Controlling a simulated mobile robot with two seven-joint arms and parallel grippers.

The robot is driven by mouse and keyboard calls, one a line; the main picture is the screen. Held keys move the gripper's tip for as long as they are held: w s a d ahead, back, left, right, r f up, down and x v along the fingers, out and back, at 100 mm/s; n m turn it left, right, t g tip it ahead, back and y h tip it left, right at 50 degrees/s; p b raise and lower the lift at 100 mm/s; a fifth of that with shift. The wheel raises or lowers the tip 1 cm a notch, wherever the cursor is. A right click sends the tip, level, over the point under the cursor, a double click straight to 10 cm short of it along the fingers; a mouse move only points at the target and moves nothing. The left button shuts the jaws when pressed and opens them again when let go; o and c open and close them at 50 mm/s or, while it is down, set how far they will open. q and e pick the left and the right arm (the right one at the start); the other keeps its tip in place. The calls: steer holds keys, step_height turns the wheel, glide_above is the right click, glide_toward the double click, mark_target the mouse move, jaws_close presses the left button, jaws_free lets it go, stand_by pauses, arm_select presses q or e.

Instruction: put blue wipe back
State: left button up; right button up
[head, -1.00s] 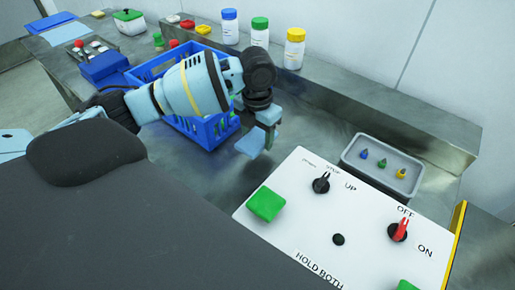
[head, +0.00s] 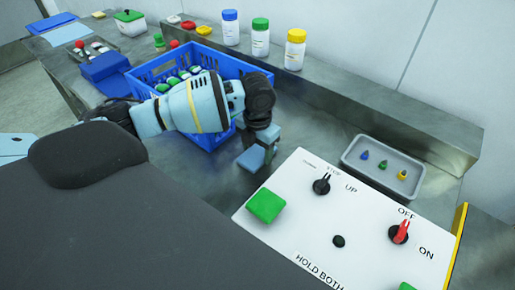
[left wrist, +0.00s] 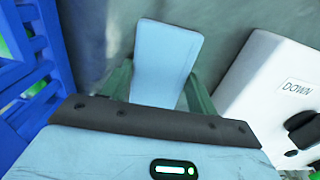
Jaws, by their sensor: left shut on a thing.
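The blue wipe (head: 250,158) is a light blue, flat, folded pad. My left gripper (head: 262,152) is shut on it just above the steel bench, between the blue crate and the white control panel. In the left wrist view the wipe (left wrist: 168,55) sticks out beyond the green fingers, one on each side of it. I cannot tell whether its lower edge touches the bench. My right gripper is not in view.
The blue crate (head: 226,68) holds several green-capped bottles. The white control panel (head: 290,215) is close on the right. A grey tray (head: 350,158) holds small coloured tips. Three capped bottles stand on the back ledge, including a yellow-capped one (head: 295,50).

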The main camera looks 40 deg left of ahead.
mark_target(257, 153)
arm_select(q)
steer(key=o, duration=0.9)
steer(key=shift+o, duration=0.2)
step_height(257, 153, up, 12)
steer(key=shift+p, duration=0.35)
steer(key=shift+r, duration=0.1)
